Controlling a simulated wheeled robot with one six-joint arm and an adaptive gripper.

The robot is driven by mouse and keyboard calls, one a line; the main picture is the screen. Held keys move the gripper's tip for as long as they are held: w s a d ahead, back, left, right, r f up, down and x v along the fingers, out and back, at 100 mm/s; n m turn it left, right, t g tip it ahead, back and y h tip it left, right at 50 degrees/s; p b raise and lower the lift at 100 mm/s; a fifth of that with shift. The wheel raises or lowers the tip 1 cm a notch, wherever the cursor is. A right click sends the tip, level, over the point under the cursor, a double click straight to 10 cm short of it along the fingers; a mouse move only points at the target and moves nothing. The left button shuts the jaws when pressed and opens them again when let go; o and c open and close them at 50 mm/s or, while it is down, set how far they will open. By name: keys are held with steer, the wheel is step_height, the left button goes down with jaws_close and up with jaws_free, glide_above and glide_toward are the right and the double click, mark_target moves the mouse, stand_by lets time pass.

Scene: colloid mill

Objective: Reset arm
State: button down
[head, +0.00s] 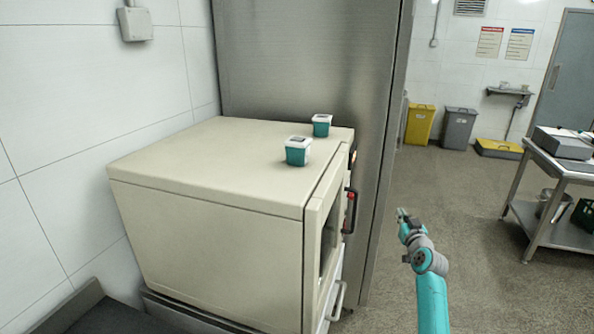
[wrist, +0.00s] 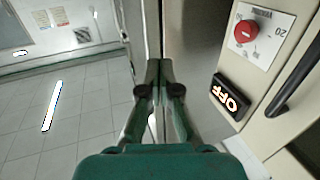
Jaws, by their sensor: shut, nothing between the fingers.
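My gripper (head: 402,212) is at the end of my teal arm, raised in the open space to the right of a beige cabinet-like machine (head: 205,165). In the wrist view my gripper (wrist: 160,66) is shut and holds nothing. The machine's front shows at the right of the wrist view, with a red knob (wrist: 246,31), a lit "OFF" display (wrist: 229,96) and a black handle (wrist: 294,84). My gripper appears apart from all of these.
Two teal-and-white containers, one nearer (head: 298,151) and one farther (head: 321,125), stand on the machine. A tall steel cabinet (head: 300,60) stands behind it. A steel table (head: 550,205) is at the right. Yellow (head: 420,124) and grey (head: 458,128) bins stand at the back. The floor between is clear.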

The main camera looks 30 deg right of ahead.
steer(key=s+a+f+y, duration=0.1)
steer(key=s+a+f, duration=0.2)
steer(key=a+f, duration=0.45)
steer(key=s+a+f+n+y, duration=0.15)
steer(key=a+f, duration=0.25)
steer(key=a, duration=0.6)
steer(key=s+a+f+m, duration=0.1)
steer(key=s+a+f, duration=0.2)
steer(key=a+f, duration=0.45)
steer(key=s+a+f+n+y, duration=0.2)
steer(key=s+a, duration=1.2)
steer(key=a, duration=0.4)
steer(key=s+a+r+n+y, duration=0.1)
steer(key=s+a+r, duration=0.3)
steer(key=s, duration=0.4)
steer(key=s+a+r+n+y, duration=0.2)
steer(key=s+a+r, duration=0.2)
steer(key=s, duration=0.4)
steer(key=s+a+r+n+y, duration=0.1)
steer(key=s+a+r+y, duration=0.1)
steer(key=s+a+r, duration=0.3)
steer(key=s, duration=0.3)
steer(key=shift+s+a, duration=0.15)
steer(key=shift+s, duration=0.15)
steer(key=shift+y, duration=0.25)
